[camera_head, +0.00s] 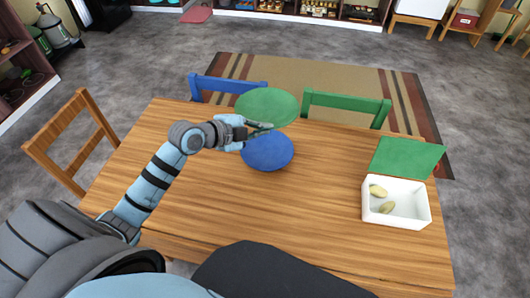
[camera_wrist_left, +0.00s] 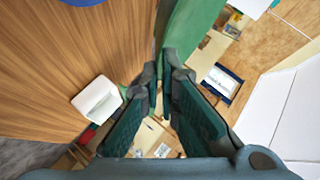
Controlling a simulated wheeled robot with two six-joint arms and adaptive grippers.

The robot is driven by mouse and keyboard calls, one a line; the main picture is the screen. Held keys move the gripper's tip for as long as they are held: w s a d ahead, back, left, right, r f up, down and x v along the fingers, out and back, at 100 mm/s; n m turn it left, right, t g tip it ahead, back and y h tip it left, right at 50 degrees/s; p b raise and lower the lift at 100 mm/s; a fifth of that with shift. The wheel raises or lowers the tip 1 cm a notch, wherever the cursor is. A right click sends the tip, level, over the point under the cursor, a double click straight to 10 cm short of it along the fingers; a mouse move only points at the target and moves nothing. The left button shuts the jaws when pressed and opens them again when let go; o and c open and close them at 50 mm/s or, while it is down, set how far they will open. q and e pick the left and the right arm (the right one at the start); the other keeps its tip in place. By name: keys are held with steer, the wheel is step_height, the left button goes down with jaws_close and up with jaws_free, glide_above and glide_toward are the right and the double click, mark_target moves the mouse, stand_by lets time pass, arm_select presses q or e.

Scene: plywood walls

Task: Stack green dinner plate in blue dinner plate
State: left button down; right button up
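The green dinner plate (camera_head: 268,106) is held in the air above the table in the head view, higher than the blue dinner plate. The blue dinner plate (camera_head: 267,153) lies on the wooden table, its far part partly hidden by my gripper. My left gripper (camera_head: 262,127) is shut on the near rim of the green plate. In the left wrist view the green plate (camera_wrist_left: 190,32) rises from between the fingertips (camera_wrist_left: 166,72), and an edge of the blue plate (camera_wrist_left: 84,2) shows at the top. My right gripper is not in view.
A white box (camera_head: 397,217) with a green lid (camera_head: 406,158) stands on the table at the right, with yellowish items inside. Blue (camera_head: 228,84) and green (camera_head: 346,106) chairs stand behind the table, a wooden chair (camera_head: 72,140) at the left.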

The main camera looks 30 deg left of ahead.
arm_select(q)
steer(key=f+b, duration=0.1)
steer(key=f, duration=0.5)
steer(key=f+b, duration=0.2)
steer(key=f, duration=0.5)
steer(key=f+b, duration=0.2)
steer(key=f, duration=0.5)
steer(key=shift+w, duration=0.25)
steer(key=shift+s+r, duration=0.1)
steer(key=shift+r, duration=0.05)
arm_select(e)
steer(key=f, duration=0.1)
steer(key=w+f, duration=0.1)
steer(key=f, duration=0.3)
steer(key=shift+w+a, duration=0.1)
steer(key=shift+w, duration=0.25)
arm_select(q)
steer(key=c, duration=1.8)
jaws_free()
steer(key=shift+a, duration=0.1)
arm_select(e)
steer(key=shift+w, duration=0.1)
arm_select(q)
steer(key=p+v, duration=0.1)
steer(key=v, duration=1.1)
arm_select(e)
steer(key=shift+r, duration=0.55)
